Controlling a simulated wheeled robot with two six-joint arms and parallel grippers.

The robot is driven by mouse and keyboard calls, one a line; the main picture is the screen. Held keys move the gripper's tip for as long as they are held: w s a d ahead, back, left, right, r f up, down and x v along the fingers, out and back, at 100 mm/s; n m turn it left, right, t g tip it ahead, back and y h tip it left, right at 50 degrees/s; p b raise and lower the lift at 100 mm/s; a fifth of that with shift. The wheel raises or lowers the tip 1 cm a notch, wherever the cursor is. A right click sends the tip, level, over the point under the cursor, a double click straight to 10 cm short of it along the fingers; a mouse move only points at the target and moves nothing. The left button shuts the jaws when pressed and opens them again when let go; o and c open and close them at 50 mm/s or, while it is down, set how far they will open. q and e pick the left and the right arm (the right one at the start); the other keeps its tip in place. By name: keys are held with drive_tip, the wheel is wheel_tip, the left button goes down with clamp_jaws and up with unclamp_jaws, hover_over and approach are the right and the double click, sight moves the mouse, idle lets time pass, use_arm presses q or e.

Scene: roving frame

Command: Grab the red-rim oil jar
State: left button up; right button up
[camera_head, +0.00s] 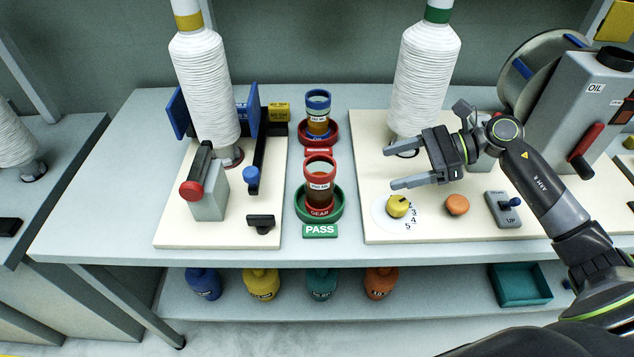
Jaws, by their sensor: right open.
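The red-rim oil jar (319,177) stands upright in a green round holder (336,208) on the table, above a green PASS label (320,231). It holds brown liquid and has a white label. A blue-rim jar (318,108) stands behind it in a red round holder (332,133). My right gripper (389,168) is open and empty, its fingers pointing left, to the right of the red-rim jar and apart from it, over the right cream board. My left gripper is not in view.
A yellow dial (398,206), orange button (457,204) and switch box (503,209) sit below my right gripper. White thread cones stand at left (204,90) and behind the gripper (424,75). A grey oil can (588,105) stands right. Several bottles sit on the lower shelf.

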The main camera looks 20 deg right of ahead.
drive_tip(key=p, duration=0.4)
approach(306, 191)
drive_tip(key=shift+w+a+f, duration=0.35)
drive_tip(key=shift+a+f, duration=0.05)
drive_tip(key=shift+w+a+f, duration=0.1)
drive_tip(key=shift+a+f, duration=0.2)
drive_tip(key=shift+a, duration=0.1)
drive_tip(key=shift+w+a+f+p, duration=0.1)
drive_tip(key=shift+w+a+p, duration=0.05)
drive_tip(key=shift+a+p, duration=0.4)
drive_tip(key=p+x, duration=0.1)
drive_tip(key=x, duration=0.2)
drive_tip(key=shift+f+p, duration=0.15)
drive_tip(key=shift+p, duration=0.25)
drive_tip(key=shift+w+a+f, duration=0.15)
drive_tip(key=shift+a+f, duration=0.15)
drive_tip(key=shift+a, duration=0.05)
drive_tip(key=c, duration=1.1)
drive_tip(key=shift+c, duration=0.6)
drive_tip(key=shift+r, duration=0.15)
